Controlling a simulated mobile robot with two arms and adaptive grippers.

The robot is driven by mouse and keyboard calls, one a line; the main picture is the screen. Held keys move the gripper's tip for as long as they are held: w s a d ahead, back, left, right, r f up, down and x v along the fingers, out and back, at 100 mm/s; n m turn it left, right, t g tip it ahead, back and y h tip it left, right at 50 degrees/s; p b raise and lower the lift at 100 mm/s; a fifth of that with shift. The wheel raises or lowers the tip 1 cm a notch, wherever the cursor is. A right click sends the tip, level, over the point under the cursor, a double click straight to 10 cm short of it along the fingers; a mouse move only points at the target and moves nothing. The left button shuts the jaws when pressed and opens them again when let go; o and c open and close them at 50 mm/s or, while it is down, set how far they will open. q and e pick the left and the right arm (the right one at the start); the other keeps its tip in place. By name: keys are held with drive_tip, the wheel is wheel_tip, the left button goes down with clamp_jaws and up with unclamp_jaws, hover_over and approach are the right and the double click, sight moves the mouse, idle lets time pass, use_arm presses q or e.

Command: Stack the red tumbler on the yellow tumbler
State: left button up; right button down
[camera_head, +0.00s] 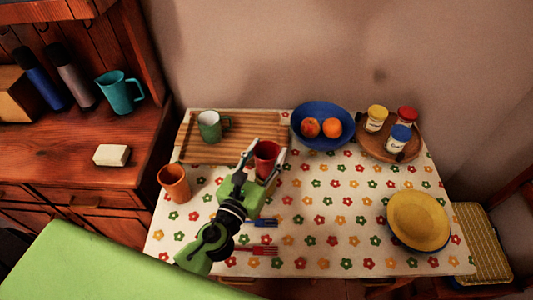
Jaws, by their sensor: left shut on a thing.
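My left gripper (263,165) is shut on the red tumbler (266,154), with one finger on each side of it. The tumbler is upright, its open rim up, near the right front corner of the wooden tray; I cannot tell whether it is lifted. My gripper hides its lower part. An orange tumbler (174,183) stands upright at the left edge of the table, apart from my gripper. My right gripper is not in view.
A wooden tray (190,150) with a green mug (212,127) is behind. Forks (263,250) lie near my gripper. The table's middle is clear.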

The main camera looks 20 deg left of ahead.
use_arm(q)
drive_tip(key=shift+f, duration=0.2)
drive_tip(key=shift+f+b, duration=0.35)
drive_tip(key=shift+b, duration=0.2)
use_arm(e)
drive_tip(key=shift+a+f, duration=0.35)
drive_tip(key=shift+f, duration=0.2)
use_arm(q)
drive_tip(key=o, duration=1.1)
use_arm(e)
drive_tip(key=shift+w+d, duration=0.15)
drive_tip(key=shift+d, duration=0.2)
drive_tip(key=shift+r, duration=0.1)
